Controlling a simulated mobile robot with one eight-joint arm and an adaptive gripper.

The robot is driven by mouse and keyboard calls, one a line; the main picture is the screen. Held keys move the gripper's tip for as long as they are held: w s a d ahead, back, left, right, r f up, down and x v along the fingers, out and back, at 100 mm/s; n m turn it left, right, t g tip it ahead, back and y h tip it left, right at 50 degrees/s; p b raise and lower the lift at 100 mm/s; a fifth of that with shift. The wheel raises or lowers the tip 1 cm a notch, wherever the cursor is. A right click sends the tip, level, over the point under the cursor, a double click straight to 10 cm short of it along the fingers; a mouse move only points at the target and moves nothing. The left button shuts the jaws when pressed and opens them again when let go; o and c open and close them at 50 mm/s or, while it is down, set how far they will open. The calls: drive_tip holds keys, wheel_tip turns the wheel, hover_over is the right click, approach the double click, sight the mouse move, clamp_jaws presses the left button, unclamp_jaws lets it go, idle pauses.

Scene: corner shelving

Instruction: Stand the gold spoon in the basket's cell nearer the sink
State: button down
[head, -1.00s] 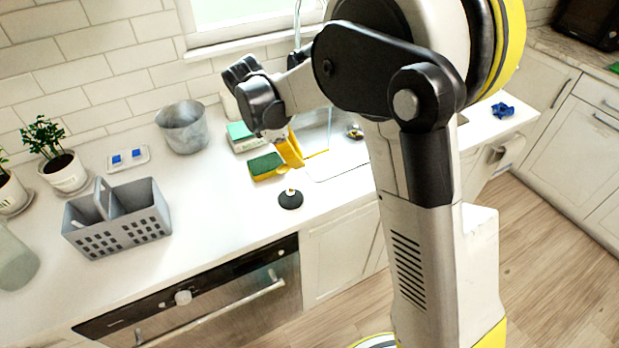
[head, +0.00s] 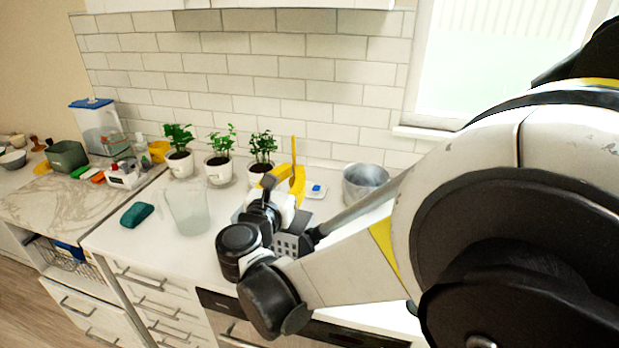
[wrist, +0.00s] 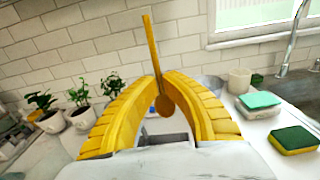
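The gold spoon (wrist: 152,45) is upright between the yellow fingertips of my gripper (wrist: 158,80) in the wrist view, handle up and bowl down. My gripper is shut on it. In the head view the spoon's handle (head: 294,150) rises above my gripper (head: 292,180). The grey basket (head: 289,244) stands on the counter below and behind my gripper, mostly hidden by my arm. In the wrist view pale basket walls show between the fingers, under the spoon's bowl. I cannot tell which cell the bowl is over. The sink (wrist: 300,92) is at the right in the wrist view.
Potted plants (head: 220,168) stand along the wall. A metal pot (head: 364,184) is right of the basket, and a translucent jug (head: 187,208) is left of it. A sponge (wrist: 293,139) and a soap box (wrist: 259,104) lie near the sink.

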wheel_tip(320, 180, down, 12)
drive_tip(key=b, duration=1)
drive_tip(key=shift+a+f, duration=0.15)
drive_tip(key=shift+a, duration=0.1)
drive_tip(key=c, duration=1.5)
unclamp_jaws()
drive_tip(key=v, duration=1.2)
